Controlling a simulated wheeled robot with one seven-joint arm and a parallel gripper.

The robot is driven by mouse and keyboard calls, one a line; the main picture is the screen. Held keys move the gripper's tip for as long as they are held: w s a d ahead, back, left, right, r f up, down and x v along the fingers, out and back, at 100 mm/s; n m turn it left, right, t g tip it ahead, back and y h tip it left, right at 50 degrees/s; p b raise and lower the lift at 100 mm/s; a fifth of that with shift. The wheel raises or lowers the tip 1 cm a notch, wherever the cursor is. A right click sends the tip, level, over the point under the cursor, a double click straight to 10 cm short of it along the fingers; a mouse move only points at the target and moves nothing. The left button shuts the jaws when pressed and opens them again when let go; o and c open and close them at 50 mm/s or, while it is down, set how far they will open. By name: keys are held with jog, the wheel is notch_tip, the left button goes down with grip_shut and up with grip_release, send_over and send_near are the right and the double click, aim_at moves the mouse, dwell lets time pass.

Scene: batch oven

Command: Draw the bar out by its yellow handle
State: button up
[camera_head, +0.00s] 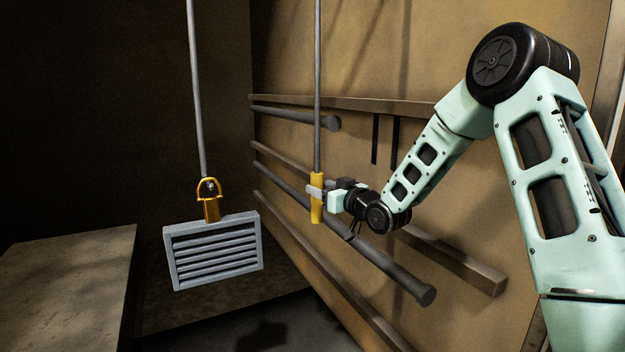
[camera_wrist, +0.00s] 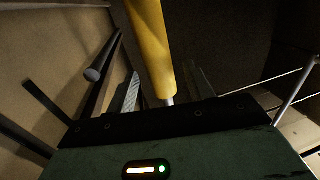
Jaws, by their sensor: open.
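The yellow handle (camera_head: 317,213) is an upright cylinder at the lower end of a thin grey bar (camera_head: 318,90) that runs up out of the head view. My gripper (camera_head: 316,190) is at the handle's middle, reaching in from the right. In the wrist view the handle (camera_wrist: 150,45) passes between the two fingers of my gripper (camera_wrist: 165,88), which stand apart on either side. The fingers look open around the handle; whether either one touches it I cannot tell. A short grey piece shows at the handle's end in the wrist view.
A grey slatted block (camera_head: 213,250) hangs left from a yellow hook (camera_head: 210,200) on another rod (camera_head: 196,90). Rails (camera_head: 460,262) and round bars (camera_head: 400,280) run along the tan wall behind my gripper. A flat ledge (camera_head: 70,275) is at lower left.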

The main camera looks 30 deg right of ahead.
aim_at(312, 184)
jog(key=shift+w+a+p, duration=0.25)
jog(key=shift+w+p, duration=0.05)
jog(key=shift+w, duration=0.95)
jog(key=shift+w+a+p, duration=0.25)
jog(key=shift+w, duration=0.95)
grip_shut()
jog(key=shift+f, duration=0.1)
